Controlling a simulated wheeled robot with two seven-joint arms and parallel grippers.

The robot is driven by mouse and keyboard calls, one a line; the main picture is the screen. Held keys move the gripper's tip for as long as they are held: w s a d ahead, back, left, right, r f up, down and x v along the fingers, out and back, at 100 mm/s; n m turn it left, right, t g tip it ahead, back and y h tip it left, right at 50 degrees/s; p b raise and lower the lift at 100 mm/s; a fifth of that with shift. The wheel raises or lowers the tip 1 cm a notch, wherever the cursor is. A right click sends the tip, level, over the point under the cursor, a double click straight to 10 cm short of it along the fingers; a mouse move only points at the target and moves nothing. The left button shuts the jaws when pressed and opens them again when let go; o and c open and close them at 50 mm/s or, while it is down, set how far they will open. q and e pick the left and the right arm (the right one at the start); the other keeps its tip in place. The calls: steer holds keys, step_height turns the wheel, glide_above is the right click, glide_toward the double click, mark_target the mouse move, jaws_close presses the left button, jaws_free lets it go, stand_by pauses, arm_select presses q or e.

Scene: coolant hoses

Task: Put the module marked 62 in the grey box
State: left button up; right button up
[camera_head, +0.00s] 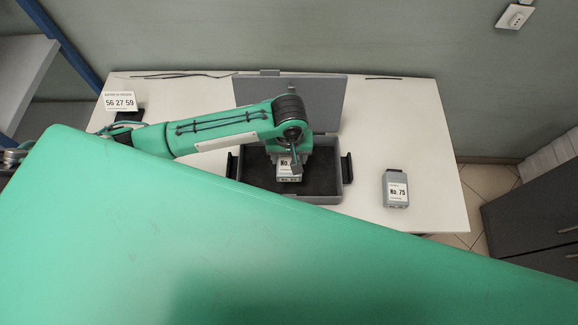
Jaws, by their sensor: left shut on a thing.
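The grey box (322,200) stands open on the white table, with its lid raised at the back and a dark inside. My left gripper (289,164) reaches in from the left and is over the box. It is shut on a small grey module (289,179) with a white label. The label starts "No."; the gripper hides part of it, so I cannot read the number. The module is over or inside the box; I cannot tell whether it touches the floor of it. My right gripper is not in view.
Another grey module (396,187) marked "No. 75" lies on the table right of the box. A card (120,101) reading "56 27 59" stands at the back left. My green arm hides the front.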

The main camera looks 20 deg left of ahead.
mark_target(289, 158)
arm_select(q)
step_height(289, 158, down, 3)
steer(key=shift+f, duration=0.1)
steer(key=shift+f+p, duration=0.4)
steer(key=shift+f, duration=2.05)
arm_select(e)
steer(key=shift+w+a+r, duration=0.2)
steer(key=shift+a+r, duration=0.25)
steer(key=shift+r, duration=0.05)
arm_select(q)
steer(key=o, duration=1.2)
steer(key=shift+f, duration=0.1)
steer(key=shift+o, duration=0.2)
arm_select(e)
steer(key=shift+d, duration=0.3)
arm_select(q)
step_height(289, 158, up, 12)
steer(key=shift+r+b, duration=0.15)
steer(key=shift+b, duration=0.55)
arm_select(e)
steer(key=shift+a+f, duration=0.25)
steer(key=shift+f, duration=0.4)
